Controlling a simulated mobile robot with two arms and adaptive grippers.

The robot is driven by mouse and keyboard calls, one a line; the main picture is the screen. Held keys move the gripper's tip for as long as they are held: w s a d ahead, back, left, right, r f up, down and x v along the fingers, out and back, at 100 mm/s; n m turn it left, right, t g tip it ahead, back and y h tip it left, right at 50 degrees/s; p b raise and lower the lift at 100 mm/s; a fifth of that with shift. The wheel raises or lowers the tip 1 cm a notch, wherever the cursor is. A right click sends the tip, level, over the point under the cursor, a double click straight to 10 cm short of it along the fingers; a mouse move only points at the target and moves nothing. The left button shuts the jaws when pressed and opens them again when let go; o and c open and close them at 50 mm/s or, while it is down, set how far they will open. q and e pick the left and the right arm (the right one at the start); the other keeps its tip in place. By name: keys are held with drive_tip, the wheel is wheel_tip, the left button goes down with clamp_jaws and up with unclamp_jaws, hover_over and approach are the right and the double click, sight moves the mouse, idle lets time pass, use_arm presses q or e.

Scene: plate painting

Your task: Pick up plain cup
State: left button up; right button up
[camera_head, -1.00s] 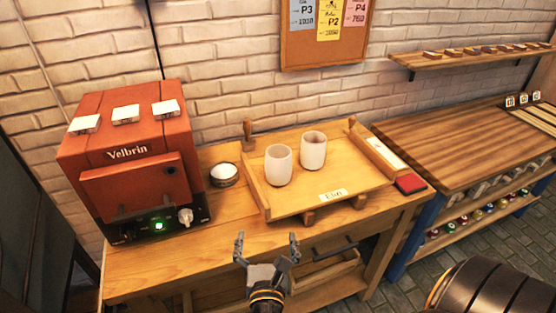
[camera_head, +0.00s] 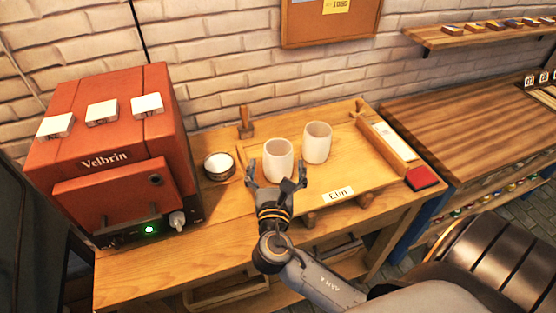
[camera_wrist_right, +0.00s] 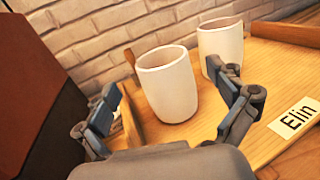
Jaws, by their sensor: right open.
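Two plain white cups stand upright on a wooden tray (camera_head: 372,185) with an "Elin" label. The nearer left cup (camera_head: 278,160) is just in front of my right gripper (camera_head: 277,172); the other cup (camera_head: 317,142) stands behind it to the right. My right gripper is open, its fingers to either side of the near cup's front, not closed on it. In the right wrist view the near cup (camera_wrist_right: 168,84) stands between and beyond the spread fingers (camera_wrist_right: 170,115), and the far cup (camera_wrist_right: 221,46) is partly behind the right finger. My left gripper is not in view.
A red Velbrin kiln (camera_head: 120,150) with a green light stands left. A small dark bowl with white contents (camera_head: 219,166) sits between kiln and tray. A wooden stamp (camera_head: 245,122) and red pad (camera_head: 421,178) are near the tray. Another wooden bench (camera_head: 470,120) is at right.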

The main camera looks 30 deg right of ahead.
sight(278, 140)
drive_tip(key=shift+w+d, duration=0.25)
drive_tip(key=p+x, duration=0.1)
drive_tip(key=x, duration=0.3)
drive_tip(key=shift+w+d+r+p, duration=0.1)
drive_tip(key=shift+p, duration=0.25)
drive_tip(key=shift+w+d, duration=0.3)
drive_tip(key=shift+w, duration=0.1)
drive_tip(key=shift+s+a, duration=0.1)
drive_tip(key=shift+c, duration=0.2)
drive_tip(key=c, duration=1.8)
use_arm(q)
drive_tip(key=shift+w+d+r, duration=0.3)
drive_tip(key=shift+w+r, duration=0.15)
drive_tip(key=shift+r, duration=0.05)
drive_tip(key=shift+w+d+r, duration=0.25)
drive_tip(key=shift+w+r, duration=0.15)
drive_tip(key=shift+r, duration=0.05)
use_arm(e)
drive_tip(key=shift+c, duration=0.5)
